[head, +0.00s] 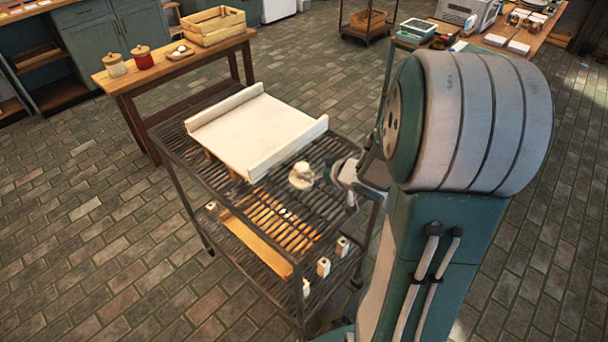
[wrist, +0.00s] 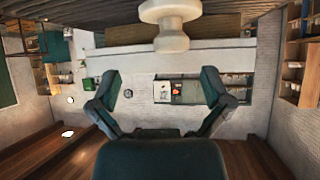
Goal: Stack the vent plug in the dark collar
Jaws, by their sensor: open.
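A pale, rounded piece (head: 301,176) that looks like the vent plug stands on the slatted top of the metal cart, near its right side. In the wrist view, which looks upside down, a pale spool-shaped piece (wrist: 170,24) shows at the top edge, with wide ends and a narrower waist. My gripper (head: 338,174) is just right of the pale piece in the head view. In the wrist view my gripper (wrist: 160,80) has its two dark fingers spread wide with nothing between them. The pale piece lies beyond the fingertips. I cannot make out a dark collar.
A white board with raised side edges (head: 252,132) covers the cart's far part. Small pale blocks (head: 323,266) and a wooden strip (head: 250,240) are lower on the cart. A wooden table (head: 185,65) with jars and a crate stands behind. Tiled floor surrounds the cart.

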